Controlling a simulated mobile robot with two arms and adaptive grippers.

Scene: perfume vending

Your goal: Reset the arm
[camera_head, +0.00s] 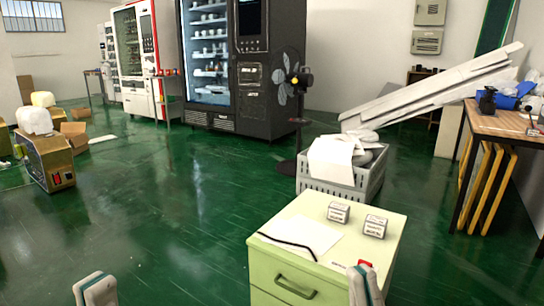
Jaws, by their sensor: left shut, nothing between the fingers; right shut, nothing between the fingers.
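My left gripper (96,290) shows at the bottom left edge of the head view, over the green floor, shut and empty. My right gripper (365,284) shows at the bottom edge, in front of the yellow-green cabinet (270,281), also shut and empty. Only the upper parts of both grippers are in view; the arms behind them are cut off by the frame. Two small white boxes with dark print, one (339,212) further left and one (375,227) to its right, stand on the cabinet top, apart from both grippers.
A white sheet (305,232) and a dark cord lie on the cabinet. A grey crate (343,184) with white items stands behind it. A wooden table (508,122) is at right. Vending machines (262,110) and a black fan (287,88) stand behind. Open green floor (150,210) lies left.

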